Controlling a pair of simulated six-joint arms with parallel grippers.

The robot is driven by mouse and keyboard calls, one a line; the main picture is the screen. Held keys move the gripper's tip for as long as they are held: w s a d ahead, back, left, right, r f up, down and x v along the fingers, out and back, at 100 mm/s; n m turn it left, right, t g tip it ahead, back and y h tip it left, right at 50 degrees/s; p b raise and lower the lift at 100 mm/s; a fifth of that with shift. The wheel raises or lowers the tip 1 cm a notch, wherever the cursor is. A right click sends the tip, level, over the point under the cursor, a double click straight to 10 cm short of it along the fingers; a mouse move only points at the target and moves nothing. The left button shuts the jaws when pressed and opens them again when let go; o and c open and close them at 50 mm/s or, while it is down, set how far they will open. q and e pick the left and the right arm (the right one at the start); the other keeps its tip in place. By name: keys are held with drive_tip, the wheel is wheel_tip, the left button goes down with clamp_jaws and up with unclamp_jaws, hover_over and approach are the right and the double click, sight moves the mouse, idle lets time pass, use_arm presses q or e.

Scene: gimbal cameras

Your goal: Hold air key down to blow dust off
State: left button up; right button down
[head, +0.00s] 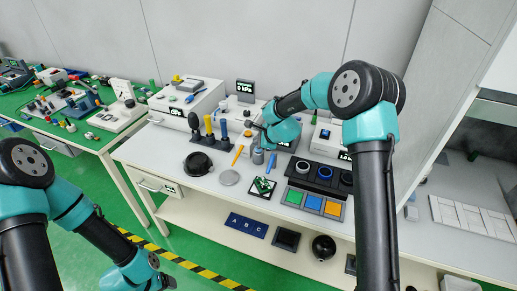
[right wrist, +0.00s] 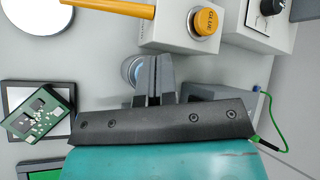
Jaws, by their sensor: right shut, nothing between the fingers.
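Three flat square keys lie in a grey panel at the front of the bench: green (head: 293,197), blue (head: 313,203) and orange (head: 332,209). Any lettering on them is too small to read. A green circuit board (head: 264,185) rests tilted on a dark-framed pad; it also shows in the right wrist view (right wrist: 38,115). Dust on it cannot be made out. The green key's edge (right wrist: 42,172) shows at lower left there. My left gripper is out of view.
A yellow knob marked GLUE (right wrist: 206,21) stands beyond my right fingers. A rack of upright handled tools (head: 209,128), a black bowl (head: 198,163) and a round disc (head: 229,177) lie left of the board. A small display (head: 245,87) reads 0 kPa.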

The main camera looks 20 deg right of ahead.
drive_tip(key=shift+f, duration=0.2)
drive_tip(key=shift+f, duration=0.25)
drive_tip(key=shift+f, duration=0.5)
idle(1.8)
drive_tip(key=shift+r, duration=0.95)
drive_tip(key=shift+r, duration=2.5)
